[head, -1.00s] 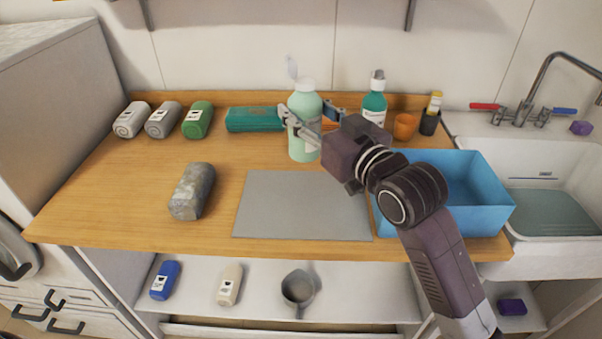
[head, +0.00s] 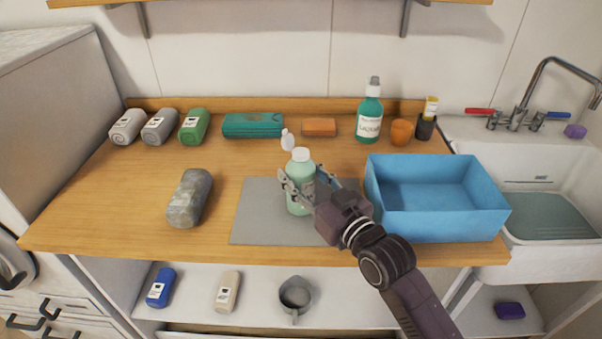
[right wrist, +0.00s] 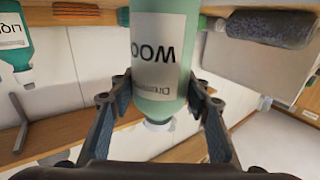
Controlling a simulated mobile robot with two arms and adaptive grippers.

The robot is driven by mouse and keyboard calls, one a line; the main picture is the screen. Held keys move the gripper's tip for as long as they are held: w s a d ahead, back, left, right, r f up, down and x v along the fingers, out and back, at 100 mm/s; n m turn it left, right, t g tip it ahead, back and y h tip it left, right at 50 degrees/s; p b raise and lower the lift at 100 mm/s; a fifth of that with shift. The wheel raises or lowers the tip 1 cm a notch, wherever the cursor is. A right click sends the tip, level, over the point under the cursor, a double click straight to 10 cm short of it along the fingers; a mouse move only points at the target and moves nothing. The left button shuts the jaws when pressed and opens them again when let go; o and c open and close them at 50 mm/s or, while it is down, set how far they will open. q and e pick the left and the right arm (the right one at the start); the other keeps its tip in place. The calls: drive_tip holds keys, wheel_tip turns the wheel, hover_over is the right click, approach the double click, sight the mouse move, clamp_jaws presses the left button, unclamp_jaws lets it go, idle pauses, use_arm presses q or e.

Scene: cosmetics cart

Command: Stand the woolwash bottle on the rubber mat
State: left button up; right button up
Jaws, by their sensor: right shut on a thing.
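The woolwash bottle (head: 299,178) is pale green with a white cap and stands upright over the grey rubber mat (head: 262,225). Its base shows against the mat; I cannot tell whether it touches. My right gripper (head: 300,192) is shut on the bottle from the right, with a finger on each side. In the right wrist view the bottle (right wrist: 158,85) appears upside down, its label partly readable, between the fingers of my right gripper (right wrist: 158,100). My left gripper is not in view.
A blue tub (head: 437,222) stands just right of the mat. A teal bottle (head: 369,112), orange block (head: 319,127), teal case (head: 253,125) and orange cup (head: 401,132) line the back. The counter between block and mat is clear.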

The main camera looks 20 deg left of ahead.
drive_tip(key=o, duration=1.2)
drive_tip(key=shift+f, duration=0.15)
drive_tip(key=shift+s+r, duration=0.1)
drive_tip(key=shift+r, duration=0.1)
drive_tip(key=shift+s+d+f, duration=0.1)
drive_tip(key=shift+s+d, duration=0.1)
drive_tip(key=shift+d, duration=0.15)
drive_tip(key=b+v, duration=0.1)
drive_tip(key=v, duration=1)
